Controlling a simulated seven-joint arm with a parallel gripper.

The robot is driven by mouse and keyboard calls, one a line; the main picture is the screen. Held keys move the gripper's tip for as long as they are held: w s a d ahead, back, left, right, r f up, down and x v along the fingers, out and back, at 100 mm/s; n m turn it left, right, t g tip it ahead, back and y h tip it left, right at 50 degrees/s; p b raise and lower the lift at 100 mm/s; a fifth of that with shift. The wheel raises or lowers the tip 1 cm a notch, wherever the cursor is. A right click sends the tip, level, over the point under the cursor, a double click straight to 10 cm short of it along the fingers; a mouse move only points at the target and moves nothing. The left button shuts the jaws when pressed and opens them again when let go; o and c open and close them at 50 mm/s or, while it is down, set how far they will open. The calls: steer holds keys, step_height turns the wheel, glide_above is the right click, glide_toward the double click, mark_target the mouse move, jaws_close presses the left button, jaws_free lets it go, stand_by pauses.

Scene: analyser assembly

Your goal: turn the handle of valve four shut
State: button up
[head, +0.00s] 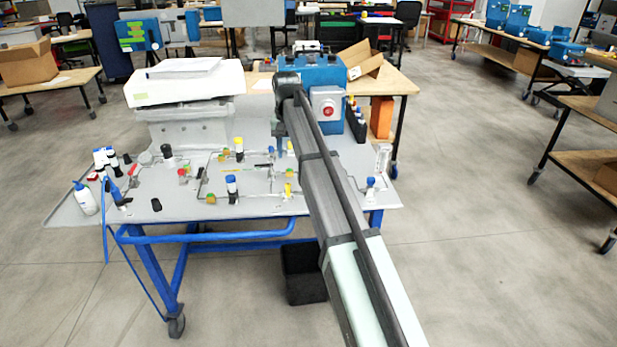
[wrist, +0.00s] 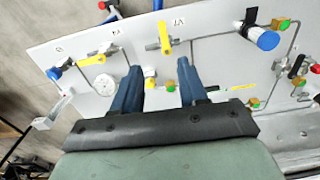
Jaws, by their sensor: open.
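My gripper (wrist: 161,66) is open in the wrist view, its two blue fingers apart with nothing held between them. It is over a pale panel (wrist: 215,45) with pipes and valves. Another yellow handle (wrist: 92,60) lies slanted left of the fingers. A smaller yellow part (wrist: 150,83) shows between the fingers. The labels are too small and turned to tell surely which is valve four. In the head view my arm hides most of the gripper; the panel (head: 255,208) lies under it.
On the panel stand a blue-capped cylinder (wrist: 268,40) and a round white gauge (wrist: 104,84). In the head view, a blue box with a red button (head: 327,107) stands behind the panel, and a white bottle (head: 85,198) at its left edge. A black bin (head: 303,275) is below.

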steer(key=w+d+n, duration=0.2)
steer(key=d+n, duration=0.6)
steer(key=d, duration=1)
step_height(320, 180, down, 14)
steer(key=n, duration=1)
steer(key=shift+w+d+r, duration=0.1)
steer(key=shift+w+d, duration=0.05)
jaws_close()
